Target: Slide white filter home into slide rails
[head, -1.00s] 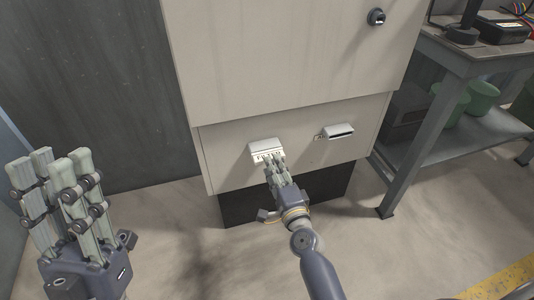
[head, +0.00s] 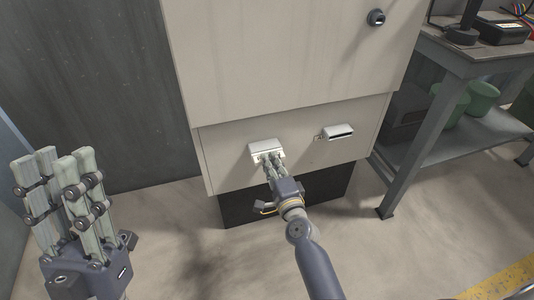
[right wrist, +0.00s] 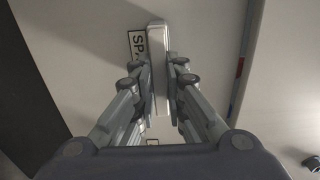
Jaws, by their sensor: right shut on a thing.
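The white filter (right wrist: 158,75) shows in the right wrist view as a narrow pale bar between the fingers. My right gripper (head: 270,159) is shut on it at the cabinet's lower front. In the head view a white housing (head: 264,147) stands out from the cabinet just beyond the fingertips. The fingers cover its lower edge, so the slide rails and how deep the filter sits cannot be told. My left gripper (head: 53,162) is open and empty at the far left, its fingers pointing up, well apart from the cabinet.
The pale cabinet (head: 290,65) fills the middle. A second white fitting with a dark slot (head: 338,132) is right of the housing. A label reading "SP" (right wrist: 137,45) lies beside the filter. A metal workbench (head: 430,120) stands at the right. The floor at front is clear.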

